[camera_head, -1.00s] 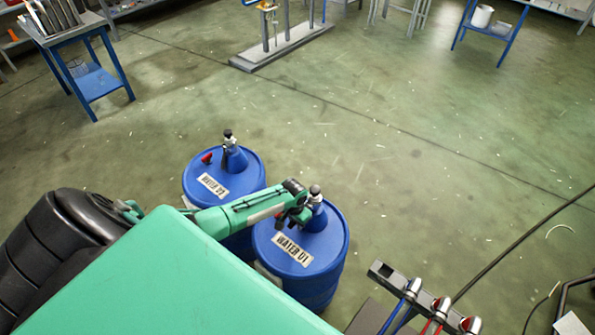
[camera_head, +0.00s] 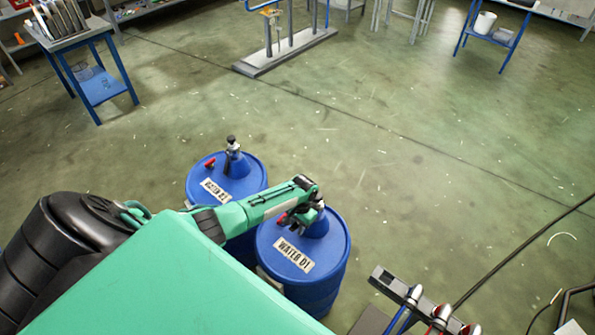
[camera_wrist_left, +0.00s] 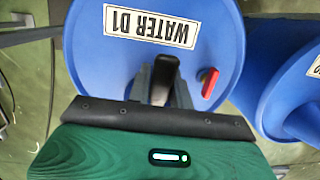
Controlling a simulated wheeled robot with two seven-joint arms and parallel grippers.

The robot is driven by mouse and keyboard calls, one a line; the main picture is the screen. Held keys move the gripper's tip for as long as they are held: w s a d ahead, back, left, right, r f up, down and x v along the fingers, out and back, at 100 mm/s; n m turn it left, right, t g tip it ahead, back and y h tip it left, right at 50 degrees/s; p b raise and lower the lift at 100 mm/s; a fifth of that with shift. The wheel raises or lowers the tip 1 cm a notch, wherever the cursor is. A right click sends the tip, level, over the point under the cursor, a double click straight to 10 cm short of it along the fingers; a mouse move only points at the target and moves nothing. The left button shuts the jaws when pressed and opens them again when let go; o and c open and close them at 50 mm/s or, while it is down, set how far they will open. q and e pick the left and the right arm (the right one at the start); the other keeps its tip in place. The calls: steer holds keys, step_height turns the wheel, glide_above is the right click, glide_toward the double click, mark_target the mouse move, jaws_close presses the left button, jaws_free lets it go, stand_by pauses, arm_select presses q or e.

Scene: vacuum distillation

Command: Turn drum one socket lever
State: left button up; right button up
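Drum one (camera_head: 328,266), a blue drum labelled "WATER D1", stands at the lower middle of the head view. It also fills the top of the left wrist view (camera_wrist_left: 95,65). My left gripper (camera_head: 305,215) is over its lid at the blue socket (camera_head: 319,228). In the left wrist view my left gripper's two grey fingers (camera_wrist_left: 163,88) stand apart, on both sides of a black upright part (camera_wrist_left: 164,72) of the socket. Whether they press on it cannot be told. A small red handle (camera_wrist_left: 209,83) lies just right of the fingers. My right gripper is out of view.
A second blue drum (camera_head: 255,180) with its own socket and red handle stands close behind-left of drum one. A grey rail with several coloured connectors (camera_head: 413,294) is at the lower right. A black cable crosses the floor.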

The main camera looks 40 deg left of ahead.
arm_select(q)
steer(key=o, duration=0.3)
steer(key=shift+o, duration=0.2)
step_height(320, 180, up, 14)
steer(key=w+b, duration=0.1)
steer(key=w, duration=0.1)
steer(key=shift+f, duration=0.2)
steer(key=shift+d, duration=0.2)
